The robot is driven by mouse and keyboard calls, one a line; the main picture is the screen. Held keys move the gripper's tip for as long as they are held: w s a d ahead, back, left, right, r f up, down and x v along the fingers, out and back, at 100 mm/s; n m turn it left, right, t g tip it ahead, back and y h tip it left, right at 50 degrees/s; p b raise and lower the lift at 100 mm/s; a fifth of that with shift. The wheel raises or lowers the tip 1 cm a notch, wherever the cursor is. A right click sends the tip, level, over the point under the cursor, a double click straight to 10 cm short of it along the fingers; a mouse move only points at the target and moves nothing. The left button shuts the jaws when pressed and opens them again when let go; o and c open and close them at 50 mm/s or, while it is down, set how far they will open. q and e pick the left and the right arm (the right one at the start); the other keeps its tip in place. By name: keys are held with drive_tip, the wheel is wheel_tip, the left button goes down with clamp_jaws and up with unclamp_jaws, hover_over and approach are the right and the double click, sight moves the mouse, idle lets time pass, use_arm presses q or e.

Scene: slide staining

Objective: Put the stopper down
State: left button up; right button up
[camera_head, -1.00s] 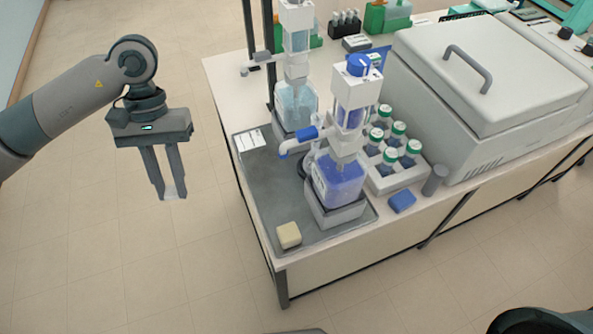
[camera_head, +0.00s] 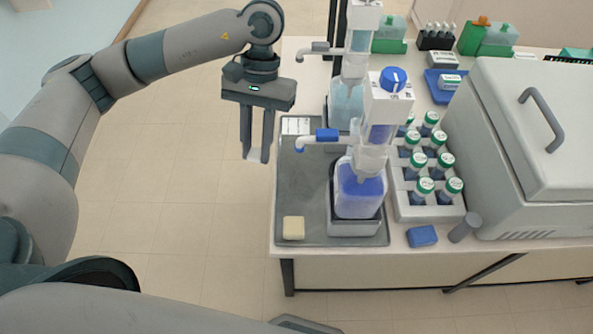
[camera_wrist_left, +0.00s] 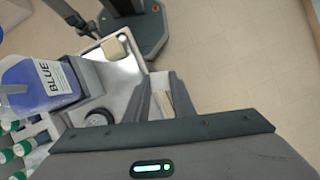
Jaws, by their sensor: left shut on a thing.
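My left gripper (camera_head: 256,157) hangs fingers down over the floor, just left of the bench's left edge. Its fingers are shut on a small pale thing (camera_head: 251,154) at the tips, which I take to be the stopper. It is mostly hidden by the fingers, and its shape is hard to tell. In the left wrist view a pale bit shows between the fingers (camera_wrist_left: 165,103). My right gripper is not in view.
A grey tray (camera_head: 300,190) on the bench holds two dispenser bottles, the front one blue (camera_head: 358,192), a beige block (camera_head: 293,228) and a white card (camera_head: 296,126). A rack of green-capped bottles (camera_head: 402,208) and a grey lidded machine (camera_head: 500,130) stand right.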

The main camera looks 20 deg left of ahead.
use_arm(q)
drive_tip(key=shift+d+f+n, duration=0.1)
drive_tip(key=shift+d+n, duration=0.2)
drive_tip(key=shift+n, duration=0.1)
drive_tip(key=w+d+n+t+h, duration=0.2)
drive_tip(key=n, duration=0.8)
drive_tip(key=w+d+n+t+h+b, duration=0.1)
drive_tip(key=w+d+n+t+h, duration=0.1)
drive_tip(key=n, duration=0.8)
drive_tip(key=shift+w+d+r+t, duration=0.25)
drive_tip(key=shift+d+t, duration=0.35)
drive_tip(key=shift+t, duration=0.2)
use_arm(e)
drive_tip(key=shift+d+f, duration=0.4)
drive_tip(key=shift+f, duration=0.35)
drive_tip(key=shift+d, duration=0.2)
use_arm(q)
drive_tip(key=shift+f, duration=0.15)
